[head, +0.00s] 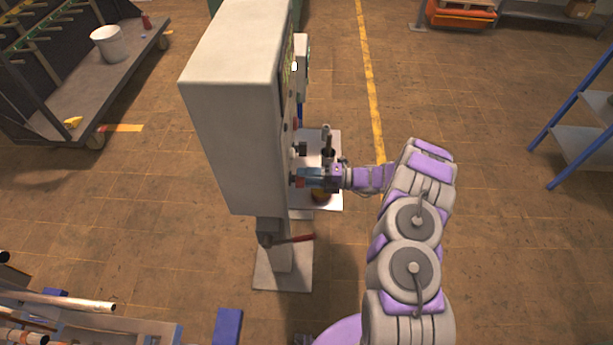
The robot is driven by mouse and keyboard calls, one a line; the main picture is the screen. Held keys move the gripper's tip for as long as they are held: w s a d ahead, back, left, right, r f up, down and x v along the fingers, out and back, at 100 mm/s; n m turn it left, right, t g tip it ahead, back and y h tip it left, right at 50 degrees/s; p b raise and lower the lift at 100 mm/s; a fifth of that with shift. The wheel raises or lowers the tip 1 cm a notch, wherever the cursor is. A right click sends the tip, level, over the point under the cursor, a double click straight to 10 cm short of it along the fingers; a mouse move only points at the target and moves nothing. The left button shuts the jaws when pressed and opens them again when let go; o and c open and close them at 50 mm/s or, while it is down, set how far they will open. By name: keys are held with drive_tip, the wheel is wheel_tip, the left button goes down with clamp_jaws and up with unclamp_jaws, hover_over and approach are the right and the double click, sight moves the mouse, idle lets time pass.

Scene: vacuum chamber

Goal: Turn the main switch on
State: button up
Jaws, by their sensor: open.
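A tall pale grey control cabinet (235,110) stands on a pedestal in the middle of the head view. Its control face points right and is seen almost edge-on. A dark knob (300,149) sticks out of that face. My gripper (300,179) is open, with its tips close to the face just below this knob. I cannot tell whether the tips touch anything or surround a switch. A red-handled lever (292,239) sits lower down on the pedestal. The main switch cannot be told apart for certain, and its position is not readable.
A second, smaller panel (302,60) stands just behind the cabinet. A wheeled cart with a white bucket (109,43) is at the upper left. A rack of pipes (70,302) is at the lower left. Blue-framed shelving (580,140) is at the right. Floor between cabinet and shelving is mostly clear.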

drive_tip(key=d+b, duration=0.1)
drive_tip(key=d, duration=1.6)
drive_tip(key=shift+s+d, duration=0.3)
drive_tip(key=s+a+r+n+g+h+b, duration=0.2)
drive_tip(key=s+a+r+n+g+b, duration=0.2)
drive_tip(key=a+r+n, duration=0.5)
drive_tip(key=s+a+r+n+g+h+b, duration=0.1)
drive_tip(key=s+a+r+n+h, duration=0.15)
drive_tip(key=s+n, duration=0.3)
drive_tip(key=s+a+r+n+g+h+b, duration=0.2)
drive_tip(key=s+r+n, duration=0.1)
drive_tip(key=s+n, duration=0.25)
drive_tip(key=s+d+f+n+t+h+b, duration=0.1)
drive_tip(key=s+d+n+h+b, duration=0.1)
drive_tip(key=s+n, duration=0.3)
drive_tip(key=s+d+f+n+t+h+b, duration=0.2)
drive_tip(key=s+d+n+h, duration=0.3)
drive_tip(key=s, duration=0.6)
drive_tip(key=s+d+f+n+t+h+b, duration=0.1)
drive_tip(key=s+d+n+h+b, duration=0.2)
drive_tip(key=s+n, duration=0.3)
drive_tip(key=shift+s+d+f+n+t+h, duration=0.35)
drive_tip(key=shift+s+d+h, duration=0.35)
drive_tip(key=shift+s, duration=0.7)
